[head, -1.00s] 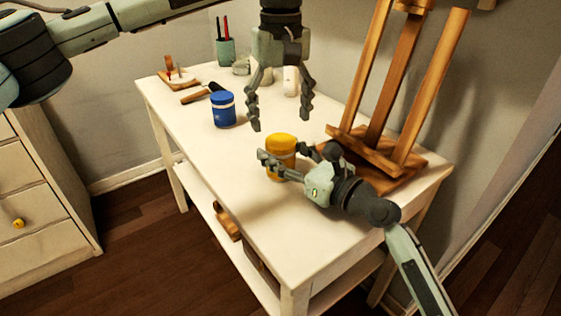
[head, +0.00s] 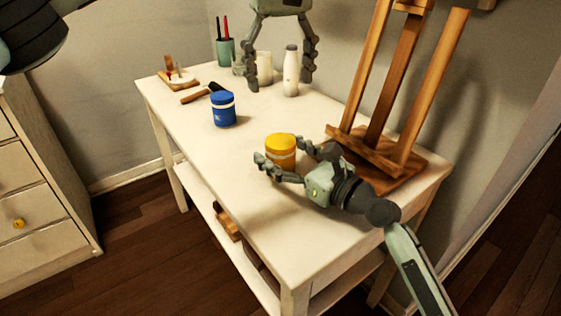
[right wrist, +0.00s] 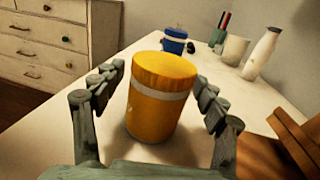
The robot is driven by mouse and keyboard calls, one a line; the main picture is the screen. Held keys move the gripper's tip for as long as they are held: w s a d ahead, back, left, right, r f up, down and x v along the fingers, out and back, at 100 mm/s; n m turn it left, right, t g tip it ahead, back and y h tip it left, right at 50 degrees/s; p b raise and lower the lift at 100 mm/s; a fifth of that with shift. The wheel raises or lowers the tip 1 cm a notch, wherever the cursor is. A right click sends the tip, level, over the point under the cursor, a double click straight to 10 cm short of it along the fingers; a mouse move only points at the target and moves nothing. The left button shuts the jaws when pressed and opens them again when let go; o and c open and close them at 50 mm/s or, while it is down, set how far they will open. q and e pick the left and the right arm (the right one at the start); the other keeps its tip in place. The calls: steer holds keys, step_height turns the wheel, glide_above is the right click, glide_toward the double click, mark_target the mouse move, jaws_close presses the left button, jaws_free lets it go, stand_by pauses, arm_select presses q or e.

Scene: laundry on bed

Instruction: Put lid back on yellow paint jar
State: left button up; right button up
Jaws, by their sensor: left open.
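The yellow paint jar (head: 281,150) stands upright on the white table, with a yellow lid (right wrist: 165,68) on top above a pale band. Whether the lid is fully seated I cannot tell. My right gripper (head: 283,156) is open around the jar; in the right wrist view (right wrist: 158,80) gaps show between the fingers and the jar's sides. My left gripper (head: 280,86) is open and empty, raised above the back of the table, away from the jar.
The white table (head: 245,185) also bears a blue paint jar (head: 223,109), a white bottle (head: 291,70), a brush cup (head: 225,52) and a wooden-handled tool (head: 197,96). A wooden easel (head: 365,152) stands close right of the yellow jar. The front left of the table is clear.

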steer(key=v, duration=1.2)
steer(key=shift+d, duration=0.1)
stand_by(0.4)
